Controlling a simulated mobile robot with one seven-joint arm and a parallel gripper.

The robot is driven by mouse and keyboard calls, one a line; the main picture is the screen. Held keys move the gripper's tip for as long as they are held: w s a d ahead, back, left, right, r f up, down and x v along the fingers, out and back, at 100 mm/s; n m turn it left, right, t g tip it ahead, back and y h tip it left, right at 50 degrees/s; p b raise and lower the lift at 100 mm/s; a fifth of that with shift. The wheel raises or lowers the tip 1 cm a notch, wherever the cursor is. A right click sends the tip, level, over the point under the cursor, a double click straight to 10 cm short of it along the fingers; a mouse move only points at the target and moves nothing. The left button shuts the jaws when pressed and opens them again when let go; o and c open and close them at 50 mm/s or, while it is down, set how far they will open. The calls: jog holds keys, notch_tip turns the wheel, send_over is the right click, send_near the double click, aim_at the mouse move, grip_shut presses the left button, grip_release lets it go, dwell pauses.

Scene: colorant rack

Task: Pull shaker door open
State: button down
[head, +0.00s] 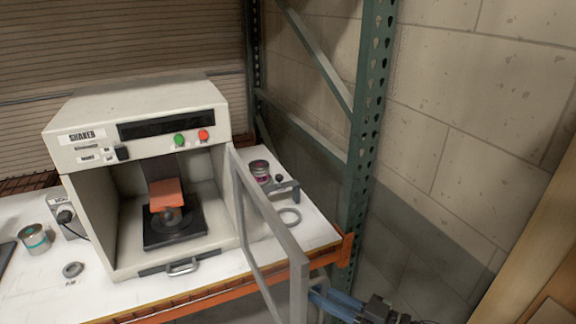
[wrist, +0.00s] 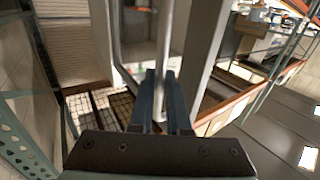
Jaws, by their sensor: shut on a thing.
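The shaker (head: 140,110) is a cream box on the table in the head view, its front uncovered. Its door (head: 297,285), a grey frame, stands swung out from the shaker's right side toward me. The door also shows in the wrist view (wrist: 202,60). My gripper (head: 318,293) is at the door's outer edge, right of the frame. In the wrist view its blue fingers (wrist: 160,98) are closed around the upright metal door handle (wrist: 164,45). The handle is mostly hidden in the head view.
Inside the shaker is an orange clamp block (head: 167,194) above a black plate. A paint can (head: 35,238) stands left of the shaker, another (head: 259,170) right of it. A green rack post (head: 368,130) rises at the right, behind the door.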

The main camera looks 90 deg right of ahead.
jog(key=shift+s+d, duration=0.1)
dwell(0.3)
jog(key=c, duration=0.9)
grip_release()
jog(key=b+v, duration=0.2)
jog(key=v, duration=1.1)
jog(key=shift+d+f, duration=0.1)
